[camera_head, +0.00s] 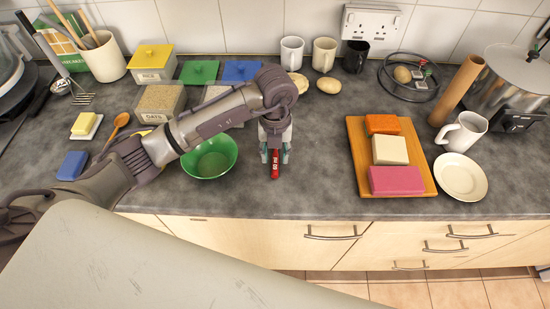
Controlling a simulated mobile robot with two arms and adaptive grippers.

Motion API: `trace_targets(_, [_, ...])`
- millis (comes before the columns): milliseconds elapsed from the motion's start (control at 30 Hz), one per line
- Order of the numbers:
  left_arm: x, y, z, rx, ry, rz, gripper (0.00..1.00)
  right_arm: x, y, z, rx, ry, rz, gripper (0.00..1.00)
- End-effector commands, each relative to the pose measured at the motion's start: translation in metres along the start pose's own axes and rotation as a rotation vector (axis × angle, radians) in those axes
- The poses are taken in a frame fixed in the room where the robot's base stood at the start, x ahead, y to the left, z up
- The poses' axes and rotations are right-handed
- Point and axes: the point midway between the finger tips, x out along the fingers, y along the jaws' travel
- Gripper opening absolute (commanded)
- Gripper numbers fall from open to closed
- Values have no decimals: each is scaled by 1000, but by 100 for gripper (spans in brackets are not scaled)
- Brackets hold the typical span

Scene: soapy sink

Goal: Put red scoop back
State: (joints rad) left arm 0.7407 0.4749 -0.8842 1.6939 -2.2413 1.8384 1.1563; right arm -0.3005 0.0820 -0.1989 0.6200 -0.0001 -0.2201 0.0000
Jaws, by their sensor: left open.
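The red scoop (275,168), with white lettering on its handle, lies on the grey worktop near its front, right of the green bowl. My left gripper (275,157) points down over it, with one finger on each side of the red handle. The fingers are open and I cannot tell whether they touch it. The scoop's far end is hidden under the gripper. My right gripper is not in view.
A green bowl (205,163) stands just left of the gripper. An oats container (158,104) and a yellow-lidded container (152,62) stand behind my left arm. A wooden board (359,150) with coloured blocks lies right. The worktop between scoop and board is clear.

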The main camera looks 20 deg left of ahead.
Motion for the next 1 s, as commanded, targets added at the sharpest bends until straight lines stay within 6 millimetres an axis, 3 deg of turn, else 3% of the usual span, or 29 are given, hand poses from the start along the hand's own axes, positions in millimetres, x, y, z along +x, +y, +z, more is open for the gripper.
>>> trace_targets(233, [-53,0,1,2,-7,-2,41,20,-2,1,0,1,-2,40])
trace_targets(433, [-88,0,1,1,-6,0,41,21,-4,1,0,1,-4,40])
trace_targets(600, [-98,0,0,-1,-2,1,41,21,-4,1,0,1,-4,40])
trace_targets(1000, [-99,0,0,0,0,0,41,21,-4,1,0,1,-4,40])
